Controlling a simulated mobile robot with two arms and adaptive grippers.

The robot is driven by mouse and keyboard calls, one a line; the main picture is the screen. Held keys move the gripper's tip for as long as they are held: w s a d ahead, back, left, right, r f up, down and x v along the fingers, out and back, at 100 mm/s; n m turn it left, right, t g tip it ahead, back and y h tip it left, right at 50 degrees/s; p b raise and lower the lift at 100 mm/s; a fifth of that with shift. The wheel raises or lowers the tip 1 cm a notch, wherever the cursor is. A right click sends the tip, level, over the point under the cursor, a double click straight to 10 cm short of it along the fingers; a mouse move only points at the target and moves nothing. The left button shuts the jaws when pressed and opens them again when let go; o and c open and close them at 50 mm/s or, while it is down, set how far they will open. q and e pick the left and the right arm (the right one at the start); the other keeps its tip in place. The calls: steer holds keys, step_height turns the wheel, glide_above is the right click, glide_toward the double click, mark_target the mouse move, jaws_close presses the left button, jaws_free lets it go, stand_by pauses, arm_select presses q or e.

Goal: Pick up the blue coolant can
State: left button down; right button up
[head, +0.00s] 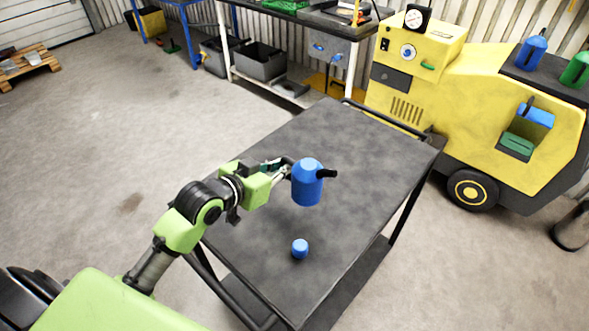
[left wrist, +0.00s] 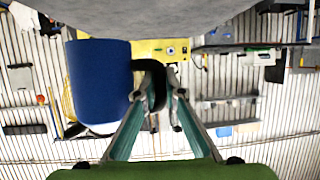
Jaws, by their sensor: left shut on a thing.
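The blue coolant can (head: 307,187), with a black piece sticking out to its right, is over the middle of the dark cart top (head: 375,150). My left gripper (head: 284,171) reaches it from the left. In the left wrist view the can (left wrist: 98,85) is beside the fingers, and my left gripper (left wrist: 160,88) is shut on its black curved handle (left wrist: 148,68). The can looks roughly upright. I see no clear contact shadow under it, so its height above the cart is hard to tell. My right gripper is out of view.
A small blue object (head: 300,247) is on the cart near its front. A yellow machine (head: 430,95) stands behind right, carrying a blue can (head: 531,53) and a green can (head: 577,70). A workbench (head: 300,22) with grey bins (head: 260,63) is behind.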

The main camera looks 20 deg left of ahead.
arm_select(q)
steer(key=s+a+r+b, duration=0.1)
steer(key=s+a+r, duration=0.2)
steer(key=a, duration=0.2)
steer(key=shift+s, duration=0.25)
stand_by(0.6)
steer(key=shift+s+f, duration=0.1)
steer(key=shift+s, duration=0.05)
stand_by(0.4)
steer(key=s+d+r+m+g+h, duration=0.3)
steer(key=s+d+m+g+h, duration=0.2)
steer(key=s+d+m+h, duration=0.2)
steer(key=s+d+m, duration=0.1)
steer(key=s+d, duration=0.1)
steer(key=s, duration=0.1)
steer(key=shift+s+d+h, duration=0.3)
steer(key=shift+d+h, duration=0.1)
